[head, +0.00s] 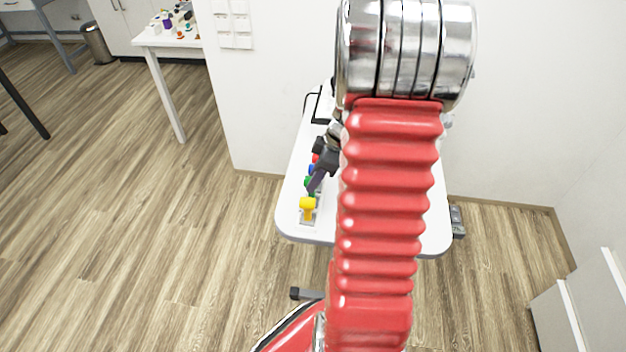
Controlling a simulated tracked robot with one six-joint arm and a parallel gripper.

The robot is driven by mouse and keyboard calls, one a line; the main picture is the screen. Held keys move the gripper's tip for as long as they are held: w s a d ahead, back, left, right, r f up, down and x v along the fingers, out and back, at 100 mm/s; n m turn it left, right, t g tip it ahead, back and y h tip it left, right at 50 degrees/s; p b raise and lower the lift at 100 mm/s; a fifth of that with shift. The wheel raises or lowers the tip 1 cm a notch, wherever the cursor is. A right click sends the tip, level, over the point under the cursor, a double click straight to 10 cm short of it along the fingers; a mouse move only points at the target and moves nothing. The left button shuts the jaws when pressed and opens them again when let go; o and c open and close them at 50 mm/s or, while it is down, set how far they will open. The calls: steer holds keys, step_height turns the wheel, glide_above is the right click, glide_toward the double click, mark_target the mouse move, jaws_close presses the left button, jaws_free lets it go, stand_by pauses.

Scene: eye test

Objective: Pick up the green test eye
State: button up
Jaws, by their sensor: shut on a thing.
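The green test eye (307,182) is a small green piece in a row of coloured pieces on a small white table. It is mostly hidden by my gripper (314,186), whose dark fingers come down over it from the right. My gripper is shut on it. Whether the green piece is lifted or still in its place cannot be told from this view. My red bellows arm hides much of the table on the right.
The yellow piece (307,204) stands at the near end of the row, close to my gripper. The blue piece (311,170) and the red piece (315,158) are just behind. The white table (290,221) stands against a wall. Another white table (150,39) with several small objects is far left.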

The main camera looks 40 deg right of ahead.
steer(key=shift+r, duration=1.95)
